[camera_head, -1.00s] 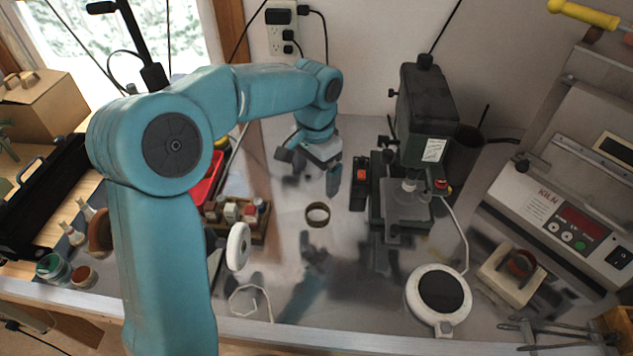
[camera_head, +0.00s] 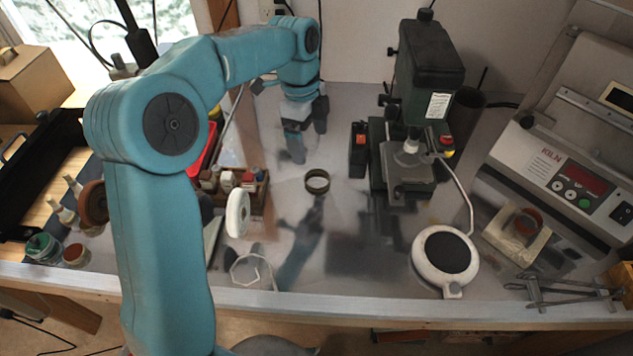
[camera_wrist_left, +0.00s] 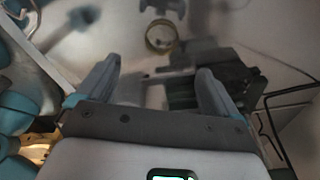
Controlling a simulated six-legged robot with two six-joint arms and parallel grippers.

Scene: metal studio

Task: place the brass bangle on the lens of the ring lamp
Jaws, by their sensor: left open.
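The brass bangle (camera_head: 317,181) lies flat on the grey metal bench top, near the middle of the head view. In the left wrist view the bangle (camera_wrist_left: 161,36) shows beyond the fingertips, near the top. My left gripper (camera_head: 307,134) is open and empty, beyond the bangle in the head view and apart from it. Its two spread fingers (camera_wrist_left: 158,72) show in the left wrist view with nothing between them. The ring lamp (camera_head: 419,265) has a white rim around a dark round lens (camera_head: 448,252); it lies at the front right with its lens bare. My right gripper is out of view.
A dark bench machine (camera_head: 428,70) stands behind, right of the bangle. A wooden rack of small bottles (camera_head: 257,196) and an upright white wheel (camera_head: 238,212) stand left. A kiln (camera_head: 570,175) and a pale block with a brown ring (camera_head: 503,243) are right. Bench between bangle and lamp looks clear.

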